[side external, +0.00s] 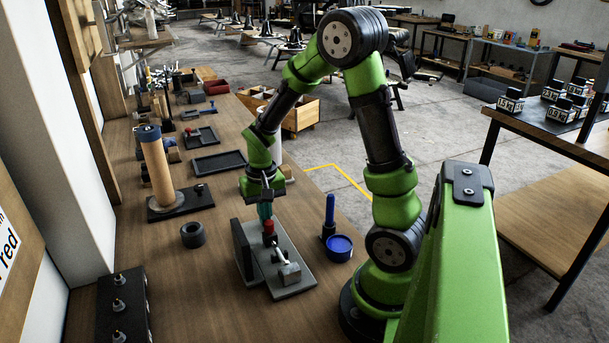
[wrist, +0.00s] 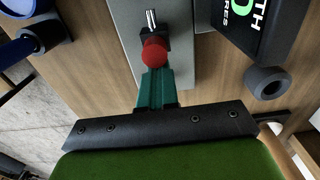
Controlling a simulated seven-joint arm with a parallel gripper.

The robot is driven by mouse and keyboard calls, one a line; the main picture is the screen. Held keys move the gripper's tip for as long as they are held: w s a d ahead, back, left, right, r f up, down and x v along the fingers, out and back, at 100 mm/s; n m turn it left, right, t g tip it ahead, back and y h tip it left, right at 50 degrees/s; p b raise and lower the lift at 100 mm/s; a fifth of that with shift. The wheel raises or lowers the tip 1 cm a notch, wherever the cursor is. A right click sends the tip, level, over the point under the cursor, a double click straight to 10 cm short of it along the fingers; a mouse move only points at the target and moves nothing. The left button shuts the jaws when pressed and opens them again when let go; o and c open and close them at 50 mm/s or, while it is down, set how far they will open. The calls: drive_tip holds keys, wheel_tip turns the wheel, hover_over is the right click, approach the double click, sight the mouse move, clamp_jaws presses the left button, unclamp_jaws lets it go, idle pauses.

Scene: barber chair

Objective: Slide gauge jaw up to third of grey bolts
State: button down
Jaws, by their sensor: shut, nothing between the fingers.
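The gauge is a grey plate (side external: 292,285) on the bench. It carries a small sliding part with a red knob (side external: 269,226), a thin rod and a metal block (side external: 290,273). A dark upright panel (side external: 243,250) stands along its left side. My gripper (side external: 265,216) points down just behind the red knob, its teal fingers shut and empty. In the wrist view the fingertips (wrist: 154,74) end right beside the red knob (wrist: 154,52); I cannot tell whether they touch. Grey bolts (side external: 119,303) stand in a row on a dark block at the front left.
A black ring (side external: 193,235) lies left of the gauge. A blue round cap (side external: 339,246) and an upright blue-handled tool (side external: 330,212) stand at its right. A tan cylinder (side external: 155,170) on a dark base and a black tray (side external: 218,162) are farther back. Bare bench lies front centre.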

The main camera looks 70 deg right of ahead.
drive_tip(key=shift+s+a, duration=0.7)
idle(0.6)
drive_tip(key=shift+w, duration=0.1)
drive_tip(key=shift+w+d, duration=0.35)
drive_tip(key=shift+d, duration=0.05)
wheel_tip(320, 180, up, 8)
idle(0.7)
drive_tip(key=s+a+r+n+t+y, duration=0.1)
drive_tip(key=s+a+r+n+t, duration=0.1)
drive_tip(key=a+r, duration=0.3)
drive_tip(key=s+a+r+n+t+y, duration=0.1)
drive_tip(key=s+a+r+n+t, duration=0.2)
drive_tip(key=a, duration=0.7)
wheel_tip(320, 180, up, 3)
drive_tip(key=shift+s+f+t, duration=0.15)
drive_tip(key=shift+s+t, duration=0.65)
drive_tip(key=shift+t, duration=0.3)
